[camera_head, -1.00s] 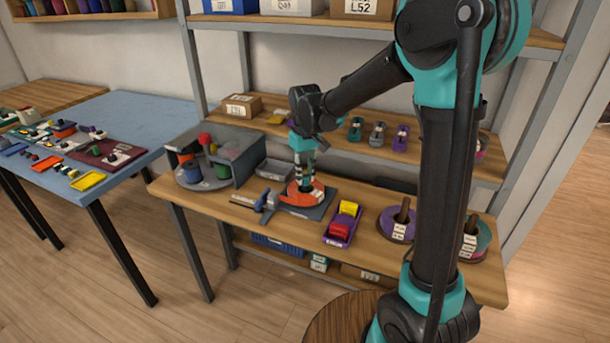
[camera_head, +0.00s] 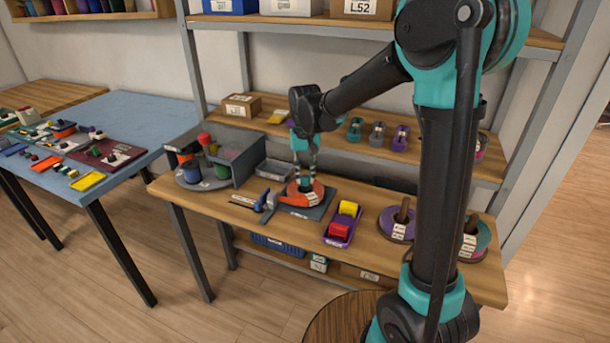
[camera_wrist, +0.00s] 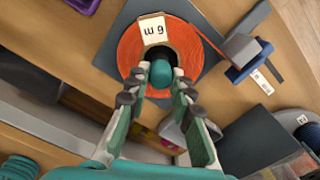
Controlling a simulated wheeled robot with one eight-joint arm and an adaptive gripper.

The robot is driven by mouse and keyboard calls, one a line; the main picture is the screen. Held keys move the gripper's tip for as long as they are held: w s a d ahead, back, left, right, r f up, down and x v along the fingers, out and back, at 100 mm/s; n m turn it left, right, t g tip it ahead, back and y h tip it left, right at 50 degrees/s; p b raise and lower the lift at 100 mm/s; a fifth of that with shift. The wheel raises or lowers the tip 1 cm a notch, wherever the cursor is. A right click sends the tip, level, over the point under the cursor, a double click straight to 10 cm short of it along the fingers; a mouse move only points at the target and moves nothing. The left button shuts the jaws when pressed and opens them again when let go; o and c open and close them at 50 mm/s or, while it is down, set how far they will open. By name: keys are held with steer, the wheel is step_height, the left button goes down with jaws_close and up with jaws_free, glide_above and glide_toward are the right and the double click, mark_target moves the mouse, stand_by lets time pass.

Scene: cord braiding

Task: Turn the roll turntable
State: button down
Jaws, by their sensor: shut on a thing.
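An orange round roll (camera_head: 318,190) with a white label lies on a dark grey square plate (camera_head: 322,210) on the wooden bench. In the wrist view the orange roll (camera_wrist: 127,52) surrounds a dark hole with a teal rounded knob (camera_wrist: 161,73) at its centre. My gripper (camera_wrist: 158,88) is shut on the knob, one finger on each side. In the head view my gripper (camera_head: 304,176) points straight down over the roll. A grey round platform (camera_head: 207,184) carrying several coloured rolls stands in a grey open-fronted box at the bench's left end.
A blue tool (camera_head: 268,200) lies just left of the plate. A purple tray (camera_head: 342,238) with red and yellow blocks is to the right, with a purple spool (camera_head: 396,226) beyond it. A metal tray (camera_head: 276,170) sits behind. Shelves rise at the back.

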steer(key=shift+m, duration=0.4)
stand_by(0.4)
steer(key=c, duration=1.3)
jaws_free()
steer(key=shift+r, duration=0.1)
step_height(320, 180, up, 12)
steer(key=shift+f, duration=0.1)
